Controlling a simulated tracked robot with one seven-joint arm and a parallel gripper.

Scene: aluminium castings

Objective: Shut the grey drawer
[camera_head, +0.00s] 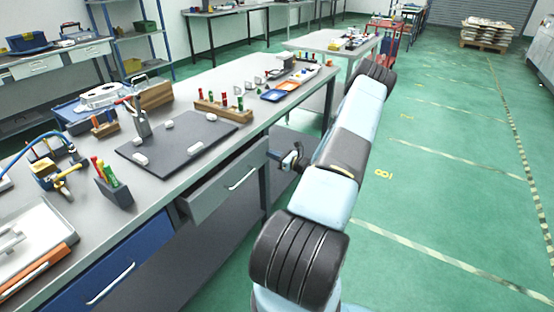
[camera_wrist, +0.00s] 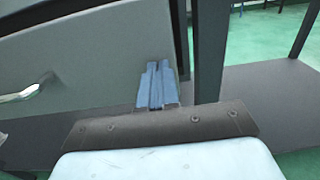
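The grey drawer (camera_head: 226,196) sits under the workbench and stands partly open, its front out from the bench edge and a strip of dark inside showing. Its bar handle (camera_head: 242,179) is on the front. In the wrist view, the drawer front (camera_wrist: 95,60) fills the left side, with the handle (camera_wrist: 20,93) at the far left. My gripper (camera_head: 283,157) is to the right of the drawer in the head view. In the wrist view, its blue fingers (camera_wrist: 157,84) are together and empty, before the right end of the drawer front. I cannot tell whether they touch it.
A blue drawer (camera_head: 112,272) is at the near left of the bench. A dark bench leg (camera_wrist: 208,50) stands just right of my fingers. The benchtop holds a dark plate (camera_head: 190,150), tools and racks. Green floor to the right is clear.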

